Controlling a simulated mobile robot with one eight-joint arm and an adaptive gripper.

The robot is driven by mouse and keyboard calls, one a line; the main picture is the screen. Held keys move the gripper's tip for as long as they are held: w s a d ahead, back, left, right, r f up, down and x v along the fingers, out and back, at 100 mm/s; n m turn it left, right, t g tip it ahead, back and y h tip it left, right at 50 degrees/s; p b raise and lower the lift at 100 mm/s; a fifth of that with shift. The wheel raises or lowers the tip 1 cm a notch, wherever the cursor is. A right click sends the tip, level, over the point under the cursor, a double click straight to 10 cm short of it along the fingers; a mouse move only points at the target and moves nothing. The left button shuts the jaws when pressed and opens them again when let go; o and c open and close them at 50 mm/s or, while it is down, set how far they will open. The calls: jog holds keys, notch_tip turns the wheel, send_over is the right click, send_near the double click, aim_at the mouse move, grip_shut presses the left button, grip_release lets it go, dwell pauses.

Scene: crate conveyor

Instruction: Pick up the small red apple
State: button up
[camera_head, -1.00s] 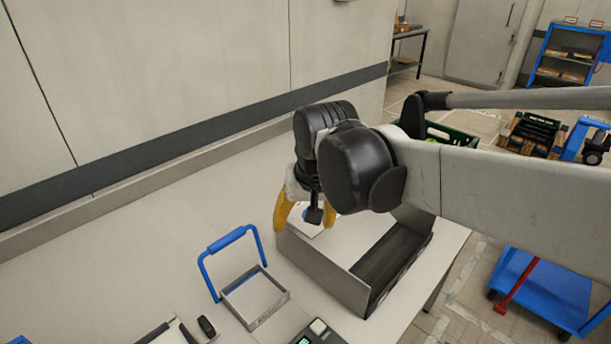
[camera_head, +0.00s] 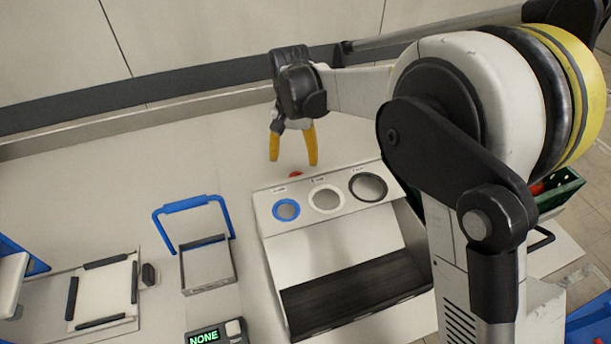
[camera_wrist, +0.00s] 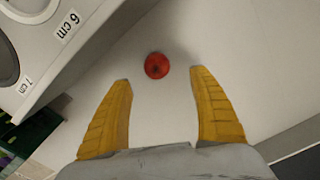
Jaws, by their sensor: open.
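The small red apple (camera_wrist: 157,66) lies on the pale tabletop. In the wrist view it sits just past my fingertips, roughly centred between them. In the head view only a bit of the apple (camera_head: 296,174) shows, behind the back edge of the sizing box. My gripper (camera_head: 293,163) points down above the table behind that box. Its two yellow fingers are apart and empty, and it also shows in the wrist view (camera_wrist: 163,76). The apple is not between the fingers.
The sizing box (camera_head: 335,240) with three ringed holes stands close in front of the apple. A blue-handled tray (camera_head: 207,266), a flat platform (camera_head: 103,290) and a display reading NONE (camera_head: 205,337) are nearer. A green crate (camera_head: 562,190) is at right. Table left of the apple is clear.

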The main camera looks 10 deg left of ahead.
notch_tip(320, 180, down, 4)
jog(key=shift+f+b, duration=0.1)
jog(key=shift+b, duration=0.45)
jog(key=f, duration=0.1)
jog(key=f+b, duration=0.1)
jog(key=f, duration=0.1)
jog(key=f+b, duration=0.1)
jog(key=f, duration=0.1)
jog(key=shift+d+f, duration=0.1)
jog(key=shift+d, duration=0.2)
jog(key=c, duration=1.3)
